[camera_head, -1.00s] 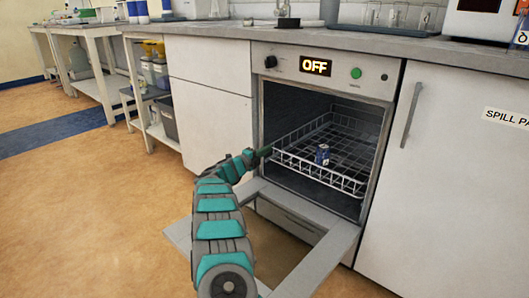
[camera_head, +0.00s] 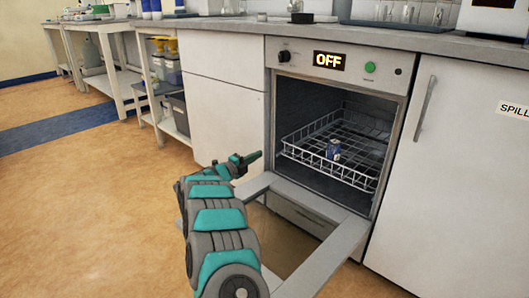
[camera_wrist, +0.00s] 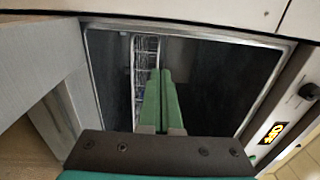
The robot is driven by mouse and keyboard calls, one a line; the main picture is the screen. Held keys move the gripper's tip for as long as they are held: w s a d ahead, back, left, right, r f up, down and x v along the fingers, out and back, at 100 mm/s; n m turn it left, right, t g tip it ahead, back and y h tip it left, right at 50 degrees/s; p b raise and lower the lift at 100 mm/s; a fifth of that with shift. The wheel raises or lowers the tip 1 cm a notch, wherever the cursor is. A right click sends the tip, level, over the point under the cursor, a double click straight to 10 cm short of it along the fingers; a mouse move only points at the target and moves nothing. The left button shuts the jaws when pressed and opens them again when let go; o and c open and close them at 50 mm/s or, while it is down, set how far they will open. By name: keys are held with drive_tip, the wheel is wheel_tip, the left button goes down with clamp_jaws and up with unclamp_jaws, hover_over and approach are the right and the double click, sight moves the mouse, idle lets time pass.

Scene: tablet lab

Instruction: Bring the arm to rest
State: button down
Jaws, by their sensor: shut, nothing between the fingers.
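My gripper (camera_head: 250,158) is in front of the left side of the open washer (camera_head: 333,130), outside its opening. Its green fingers are closed together and hold nothing. The wrist view shows the fingers (camera_wrist: 159,98) pointing into the dark washer chamber, with the wire rack (camera_wrist: 146,55) beyond them. My arm is bent and reaches up from the bottom of the head view, over the left part of the lowered door. A small blue can-like item (camera_head: 333,149) stands in the rack, apart from my gripper.
The lowered washer door (camera_head: 338,258) juts out below my arm. The display (camera_head: 329,61) reads OFF. White cabinets flank the washer, and a counter (camera_head: 400,40) with glassware runs above. Open floor (camera_head: 80,210) lies to the left.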

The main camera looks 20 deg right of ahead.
drive_tip(key=w+a+r+n+t+y+p, duration=0.2)
drive_tip(key=w+a+r+n+t+y, duration=0.15)
drive_tip(key=a+r+n+y, duration=0.5)
drive_tip(key=w+a+r+n+t+y+p, duration=0.25)
drive_tip(key=a+r+t+y, duration=0.2)
drive_tip(key=a, duration=0.75)
drive_tip(key=s+a+r+n+g+y+p, duration=0.1)
drive_tip(key=s+a+r+n+g+y, duration=0.15)
drive_tip(key=s+a+n+y, duration=0.35)
drive_tip(key=s+a+r+n+g+y+p, duration=0.1)
drive_tip(key=s+a+r+n, duration=0.35)
drive_tip(key=s+a, duration=0.35)
drive_tip(key=s+f+n+g+p, duration=0.3)
drive_tip(key=s+n+g, duration=0.35)
drive_tip(key=s, duration=1.85)
drive_tip(key=s+d+f+n+g+h+p, duration=0.1)
drive_tip(key=s+d+g, duration=0.2)
drive_tip(key=s, duration=1.1)
drive_tip(key=s+d+f+n+g+h+p, duration=0.1)
drive_tip(key=s+d+f+n+g+h, duration=0.1)
drive_tip(key=s+d, duration=0.7)
drive_tip(key=s+g, duration=0.1)
drive_tip(key=s, duration=0.5)
drive_tip(key=shift+d+g, duration=0.35)
drive_tip(key=shift+g, duration=0.05)
